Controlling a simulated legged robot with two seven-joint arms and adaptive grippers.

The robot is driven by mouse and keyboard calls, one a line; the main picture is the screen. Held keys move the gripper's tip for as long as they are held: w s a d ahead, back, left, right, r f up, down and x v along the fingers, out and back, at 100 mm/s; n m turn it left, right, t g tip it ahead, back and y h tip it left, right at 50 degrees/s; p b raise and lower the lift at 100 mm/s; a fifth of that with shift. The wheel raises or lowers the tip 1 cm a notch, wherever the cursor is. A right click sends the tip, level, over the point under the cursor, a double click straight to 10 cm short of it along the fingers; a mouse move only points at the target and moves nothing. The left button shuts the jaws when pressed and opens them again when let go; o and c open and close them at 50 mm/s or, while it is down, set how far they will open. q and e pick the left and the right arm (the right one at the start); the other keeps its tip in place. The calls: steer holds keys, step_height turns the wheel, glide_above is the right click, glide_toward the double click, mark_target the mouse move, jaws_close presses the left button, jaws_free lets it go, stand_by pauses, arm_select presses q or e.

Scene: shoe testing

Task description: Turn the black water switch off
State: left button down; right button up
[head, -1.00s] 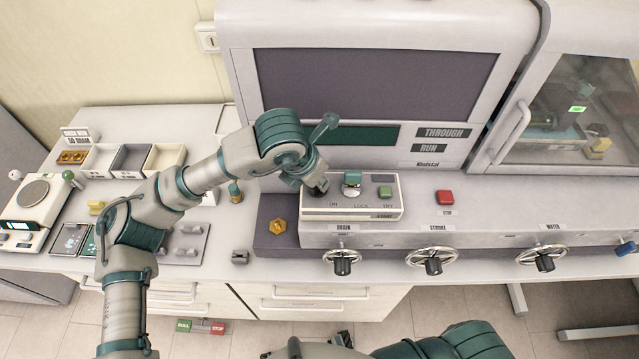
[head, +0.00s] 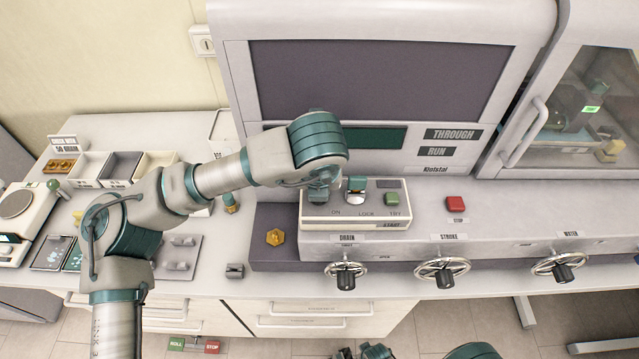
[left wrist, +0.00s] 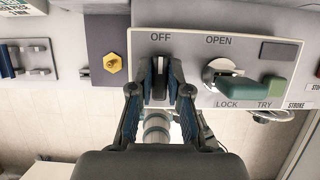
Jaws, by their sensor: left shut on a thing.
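The black water switch (left wrist: 158,66) shows in the left wrist view just under the OFF label, at the left end of a white control panel (left wrist: 185,42). My left gripper (left wrist: 158,90) is shut on it, with one finger on each side. The fingers hide much of the switch, so I cannot tell its exact setting. In the head view my left gripper (head: 318,190) is over the left end of the panel, and my arm hides the switch there. My right gripper's jaws do not show; only parts of my own body appear at the bottom edge.
A teal key switch (left wrist: 238,88) sits right beside the gripper, with a green button (head: 393,198) beyond it. A red button (head: 455,203), a yellow hexagonal knob (head: 275,237) and several handwheels (head: 443,272) are nearby. Trays and a scale stand at the left.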

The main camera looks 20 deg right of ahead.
stand_by(0.5)
arm_select(q)
steer(key=c, duration=1.1)
jaws_free()
steer(key=shift+s, duration=0.15)
steer(key=shift+r, duration=0.3)
steer(key=v, duration=1.1)
steer(key=shift+s+r, duration=0.15)
steer(key=shift+s, duration=0.1)
